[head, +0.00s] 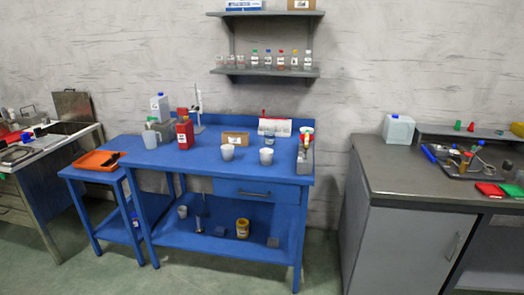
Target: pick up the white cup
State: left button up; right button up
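Neither of my grippers shows in the head view.
A red container (185,134) stands left of the cups, a cardboard box (236,138) behind them, and a grey rack (305,158) to their right. The table's front strip is clear. A dark grey counter (400,173) stands at right.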

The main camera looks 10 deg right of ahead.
aim_at(266, 157)
jog(key=i+j, duration=0.15)
jog(key=i, duration=0.25)
jog(key=i+j, duration=0.15)
jog(key=i, duration=0.25)
jog(key=i+j+z, duration=0.1)
jog(key=i, duration=0.3)
